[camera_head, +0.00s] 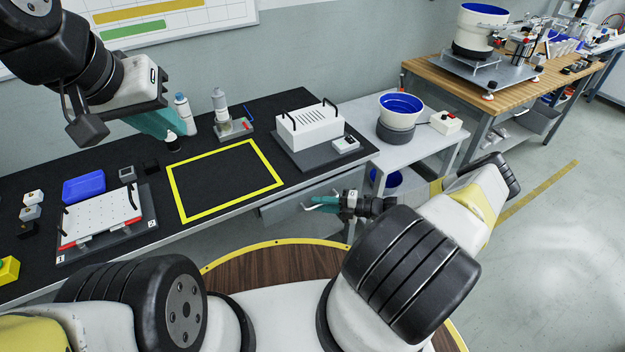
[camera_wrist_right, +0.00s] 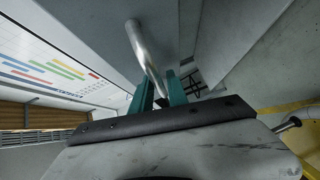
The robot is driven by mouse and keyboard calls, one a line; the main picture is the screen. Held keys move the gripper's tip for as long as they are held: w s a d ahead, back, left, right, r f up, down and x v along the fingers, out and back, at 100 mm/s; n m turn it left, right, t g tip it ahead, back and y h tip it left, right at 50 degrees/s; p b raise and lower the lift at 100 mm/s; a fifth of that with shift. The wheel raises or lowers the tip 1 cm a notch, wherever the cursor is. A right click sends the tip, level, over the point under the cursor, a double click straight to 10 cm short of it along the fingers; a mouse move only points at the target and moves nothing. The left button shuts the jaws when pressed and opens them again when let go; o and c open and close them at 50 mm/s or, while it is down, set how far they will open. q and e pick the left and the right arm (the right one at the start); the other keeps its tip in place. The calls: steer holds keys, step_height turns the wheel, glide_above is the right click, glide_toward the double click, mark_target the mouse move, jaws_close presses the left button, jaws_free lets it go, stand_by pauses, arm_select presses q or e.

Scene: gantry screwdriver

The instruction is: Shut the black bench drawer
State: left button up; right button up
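The black-topped bench (camera_head: 225,150) runs along the wall, with a grey drawer (camera_head: 285,210) under its front edge at the right. How far the drawer stands out is hard to tell. My right gripper (camera_head: 322,204) is at the drawer's front, by its handle. In the right wrist view the round metal handle (camera_wrist_right: 146,55) runs down between the two teal fingers (camera_wrist_right: 160,88), with little gap on either side; whether they grip it is unclear. My left gripper (camera_head: 165,124) hangs above the back of the bench near small bottles, its fingers seen edge-on.
The bench top carries a yellow-framed area (camera_head: 225,180), a white handled box (camera_head: 310,126), a blue tray (camera_head: 84,187) and a white perforated plate (camera_head: 100,215). A grey side table with a blue-lined bowl (camera_head: 401,104) stands right of the bench. Open floor (camera_head: 545,250) lies to the right.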

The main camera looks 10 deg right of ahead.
steer(key=shift+c, duration=0.2)
jaws_close()
stand_by(0.9)
stand_by(0.3)
